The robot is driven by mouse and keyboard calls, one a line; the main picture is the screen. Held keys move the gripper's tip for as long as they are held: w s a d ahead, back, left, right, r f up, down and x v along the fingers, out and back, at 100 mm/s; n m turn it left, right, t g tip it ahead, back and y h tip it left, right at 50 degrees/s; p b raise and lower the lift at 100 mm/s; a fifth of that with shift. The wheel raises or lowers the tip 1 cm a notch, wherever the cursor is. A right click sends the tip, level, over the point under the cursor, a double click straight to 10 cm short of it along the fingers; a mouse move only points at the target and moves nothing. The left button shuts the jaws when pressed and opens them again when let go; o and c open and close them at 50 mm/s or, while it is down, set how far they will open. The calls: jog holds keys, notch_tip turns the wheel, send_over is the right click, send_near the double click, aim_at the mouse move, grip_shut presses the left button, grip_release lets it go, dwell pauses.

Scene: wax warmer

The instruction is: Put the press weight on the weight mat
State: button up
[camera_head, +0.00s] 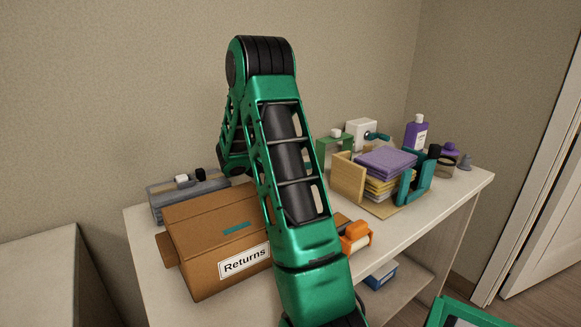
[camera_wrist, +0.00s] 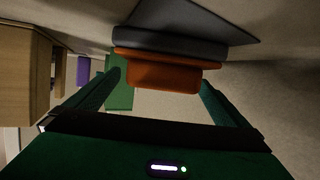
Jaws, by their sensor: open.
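In the wrist view, an orange block (camera_wrist: 165,75) with a rounded dark grey part (camera_wrist: 170,42) against it lies between my fingertips. It looks like the press weight, but I cannot be sure. A flat dark grey sheet (camera_wrist: 225,18) shows beyond it and may be the weight mat. My gripper (camera_wrist: 160,86) is open, one finger on each side of the orange block, with a visible gap at least on the right. Contact on the left is unclear. In the head view, my gripper is out of sight and my arm covers the middle of the table.
A cardboard Returns box (camera_head: 225,245) stands at the table's left front. An orange item (camera_head: 355,237) sits beside my arm. A wooden holder (camera_head: 348,180) with folded cloths (camera_head: 385,162) and a purple bottle (camera_head: 416,132) stand at right. A blue box (camera_head: 381,275) is on the lower shelf.

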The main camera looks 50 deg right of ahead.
jog(key=v, duration=1)
jog(key=shift+a, duration=0.4)
jog(key=shift+a+r, duration=0.25)
jog(key=shift+a, duration=0.25)
